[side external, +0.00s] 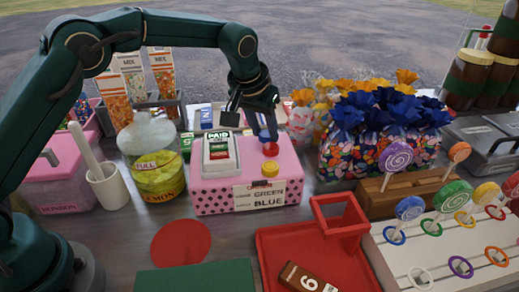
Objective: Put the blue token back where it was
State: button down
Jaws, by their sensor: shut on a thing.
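The blue token (264,134) is at the tips of my gripper (268,128), which is shut on it. They are over the back of the pink polka-dot box (212,203). A red token (271,150) is just below and in front of the blue one; I cannot tell whether they touch. A yellow token (270,169) lies nearer the front on the box top. The box's front label (268,194) reads "GREEN" and "BLUE". A grey holder (217,155) with a "PAID" card stands on the left of the box top. Part of the blue token is hidden by my fingers.
Bags of sweets with blue ties (380,145) stand right of the box. A lemon jar (158,178) and a white mortar-like cup (108,188) stand left. In front are a red disc (181,243), red tray (268,262) and lollipop ring board (400,268).

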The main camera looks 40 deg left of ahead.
jog(key=shift+f, duration=0.15)
jog(key=shift+c, duration=2.4)
grip_release()
jog(key=s+a+r, duration=0.2)
jog(key=s+r, duration=0.7)
jog(key=r, duration=0.5)
jog(key=s+a+f, duration=0.2)
jog(key=s+f, duration=0.1)
jog(key=s, duration=0.6)
jog(key=s+a+f+m+t, duration=0.1)
jog(key=s+f, duration=0.3)
jog(key=s, duration=0.5)
jog(key=shift+s+a, duration=0.35)
jog(key=shift+s, duration=0.05)
jog(key=shift+f, duration=0.1)
